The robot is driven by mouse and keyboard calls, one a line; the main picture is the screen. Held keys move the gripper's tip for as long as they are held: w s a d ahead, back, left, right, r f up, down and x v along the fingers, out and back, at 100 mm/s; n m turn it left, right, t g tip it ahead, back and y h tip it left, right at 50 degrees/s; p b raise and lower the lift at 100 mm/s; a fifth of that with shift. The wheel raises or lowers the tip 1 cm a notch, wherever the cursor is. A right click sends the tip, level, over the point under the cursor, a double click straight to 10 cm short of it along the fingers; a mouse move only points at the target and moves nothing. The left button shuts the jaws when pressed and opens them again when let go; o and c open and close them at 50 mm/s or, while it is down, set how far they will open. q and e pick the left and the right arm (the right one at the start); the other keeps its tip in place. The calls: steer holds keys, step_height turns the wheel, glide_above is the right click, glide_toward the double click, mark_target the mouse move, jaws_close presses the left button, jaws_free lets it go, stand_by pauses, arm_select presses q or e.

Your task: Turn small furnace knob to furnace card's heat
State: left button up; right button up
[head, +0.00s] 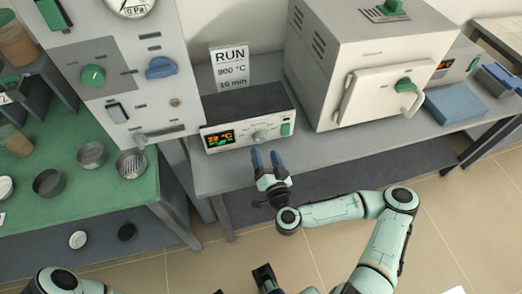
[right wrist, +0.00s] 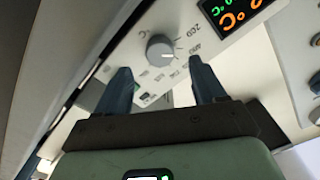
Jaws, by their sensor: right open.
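The small furnace (head: 248,112) is a dark-topped box with a light front panel on the grey bench. Its orange-green display seems to read 23 °C. Its grey round knob (head: 260,136) sits right of the display; in the right wrist view the knob (right wrist: 160,47) has a white pointer mark and printed numbers around it. The furnace card (head: 231,68) behind reads RUN, 900 °C, 10 min. My right gripper (head: 266,160) is open just in front of the panel. In the right wrist view its fingers (right wrist: 163,80) are apart, short of the knob, without visible contact.
A larger white furnace (head: 365,65) with a green-handled door stands to the right. A tall grey panel (head: 125,75) with green and blue knobs stands left. A green table (head: 110,185) holds small metal dishes. A blue block (head: 458,103) lies farther right. Bench space before the small furnace is narrow.

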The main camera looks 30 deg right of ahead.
mark_target(260, 141)
steer(key=x, duration=0.5)
steer(key=c, duration=1.1)
steer(key=shift+o, duration=0.2)
